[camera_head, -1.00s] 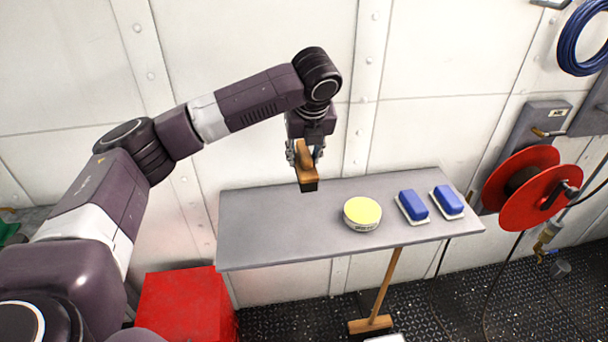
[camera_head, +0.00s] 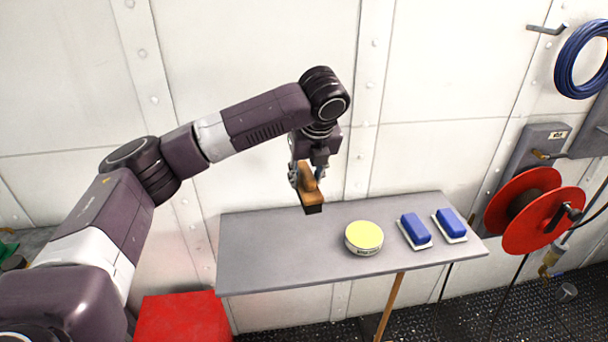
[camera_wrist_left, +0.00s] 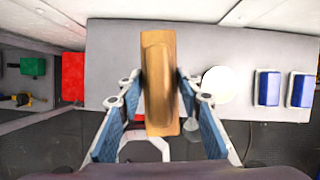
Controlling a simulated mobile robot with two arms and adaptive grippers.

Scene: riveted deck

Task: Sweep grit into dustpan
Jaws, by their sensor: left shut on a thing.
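My left gripper (camera_head: 308,178) is shut on a wooden hand brush (camera_head: 311,194) with a dark underside. It holds the brush above the grey table, near its back edge. In the left wrist view the brush (camera_wrist_left: 160,82) sits between the two blue fingers of the left gripper (camera_wrist_left: 160,92). No grit can be made out. No dustpan can be clearly identified; a white angular shape (camera_wrist_left: 147,139) shows low in the left wrist view, partly behind the brush. My right gripper is out of view.
The grey table (camera_head: 270,255) bears a yellow-topped round tin (camera_head: 364,236) and two blue blocks on white bases (camera_head: 414,230) (camera_head: 450,224). A wooden pole (camera_head: 390,305) stands at its front. A red box (camera_head: 182,318) is lower left, a red hose reel (camera_head: 540,212) right.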

